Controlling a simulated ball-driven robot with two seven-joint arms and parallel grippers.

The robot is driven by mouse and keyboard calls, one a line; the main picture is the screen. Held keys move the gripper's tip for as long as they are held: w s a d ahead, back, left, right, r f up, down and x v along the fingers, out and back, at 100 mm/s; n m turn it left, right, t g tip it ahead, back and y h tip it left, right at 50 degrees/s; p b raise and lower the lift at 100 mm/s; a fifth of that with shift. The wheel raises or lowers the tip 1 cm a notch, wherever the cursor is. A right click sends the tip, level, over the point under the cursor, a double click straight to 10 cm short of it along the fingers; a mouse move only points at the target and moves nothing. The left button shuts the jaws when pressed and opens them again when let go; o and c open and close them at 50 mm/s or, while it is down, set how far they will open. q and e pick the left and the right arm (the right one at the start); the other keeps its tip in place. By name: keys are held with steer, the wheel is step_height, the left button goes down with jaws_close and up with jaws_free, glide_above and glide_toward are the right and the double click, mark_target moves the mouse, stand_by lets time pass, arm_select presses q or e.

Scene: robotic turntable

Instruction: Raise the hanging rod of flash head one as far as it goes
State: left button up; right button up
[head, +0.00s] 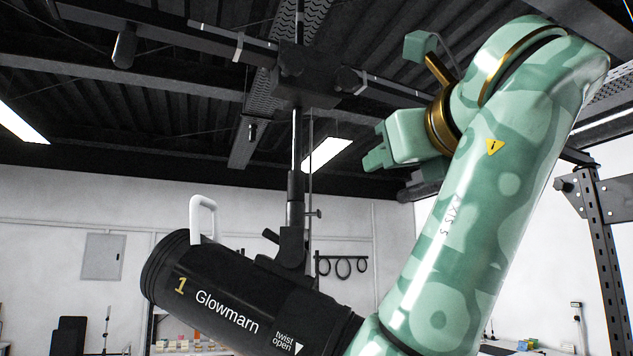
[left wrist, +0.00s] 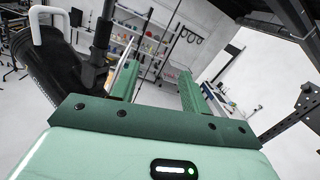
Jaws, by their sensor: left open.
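Flash head one (head: 228,292) is a black cylinder marked "1" and "Glowmarn", with a white loop handle (head: 203,215). It hangs tilted from a vertical hanging rod (head: 297,140), bright above and a black sleeve below, under a ceiling carriage (head: 303,82). My left gripper (head: 373,148) is right of the rod, above the flash head, apart from both. In the left wrist view its green fingers (left wrist: 158,68) are spread with nothing between them. The flash head (left wrist: 45,70) and the rod's lower part (left wrist: 103,40) are to their left. My right gripper is not in view.
Ceiling rails (head: 225,42) cross overhead. A thin hanging pole (head: 311,185) runs close beside the rod. A black perforated post (head: 607,255) stands at the right. Shelves (left wrist: 135,40) stand at the back. The space between fingers and rod looks free.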

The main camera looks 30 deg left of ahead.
mark_target(300, 182)
arm_select(q)
steer(key=s+a+f+n+g+y, duration=0.1)
steer(key=s+a+g+y, duration=0.2)
steer(key=s+a+g, duration=0.15)
steer(key=shift+g, duration=0.45)
steer(key=p+x, duration=0.5)
steer(key=x, duration=0.9)
steer(key=shift+w+r, duration=0.1)
steer(key=shift+w+a, duration=0.35)
steer(key=shift+a, duration=0.2)
